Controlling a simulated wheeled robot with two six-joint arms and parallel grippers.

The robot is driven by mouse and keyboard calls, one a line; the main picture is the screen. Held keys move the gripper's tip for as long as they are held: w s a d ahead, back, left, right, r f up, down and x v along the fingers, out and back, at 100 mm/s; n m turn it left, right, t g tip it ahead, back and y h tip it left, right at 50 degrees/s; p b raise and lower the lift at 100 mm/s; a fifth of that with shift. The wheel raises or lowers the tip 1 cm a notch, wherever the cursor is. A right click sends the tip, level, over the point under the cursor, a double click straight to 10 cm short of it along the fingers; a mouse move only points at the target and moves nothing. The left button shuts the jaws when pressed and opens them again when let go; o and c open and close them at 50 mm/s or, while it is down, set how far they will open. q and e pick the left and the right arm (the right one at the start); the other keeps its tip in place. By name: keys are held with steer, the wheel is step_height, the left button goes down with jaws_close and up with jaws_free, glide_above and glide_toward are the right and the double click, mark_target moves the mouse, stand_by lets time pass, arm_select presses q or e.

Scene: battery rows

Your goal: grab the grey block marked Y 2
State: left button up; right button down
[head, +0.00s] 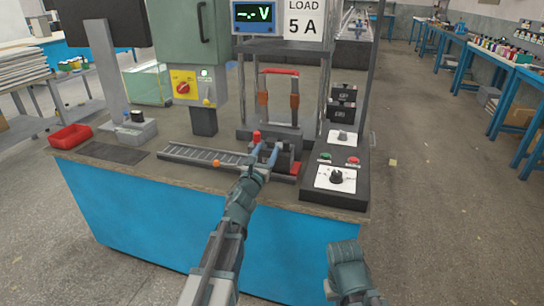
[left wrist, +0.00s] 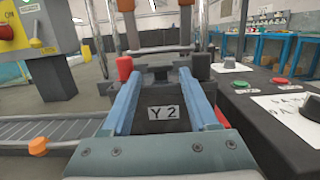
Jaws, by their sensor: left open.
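The grey block marked Y 2 (left wrist: 163,114) is dark grey with a white label, and in the left wrist view it lies between the two blue fingers. My left gripper (head: 265,149) is open, with one finger on each side of the block; it also shows in the left wrist view (left wrist: 160,80). I cannot tell whether the fingers touch the block. In the head view the gripper hides much of that spot on the bench. Part of my right arm shows at the lower right of the head view, but its fingers are not seen.
A red terminal (left wrist: 124,68) and a black one (left wrist: 202,66) stand just beyond the fingers. A control box (head: 336,180) with knobs and buttons stands close on the right.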

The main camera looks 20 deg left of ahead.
mark_target(270, 144)
arm_select(q)
steer(key=w, duration=0.5)
steer(key=shift+w+d+r+p, duration=0.1)
steer(key=shift+w+r+p, duration=0.2)
steer(key=shift+r+p, duration=0.1)
steer(key=shift+s, duration=0.1)
jaws_close()
stand_by(0.9)
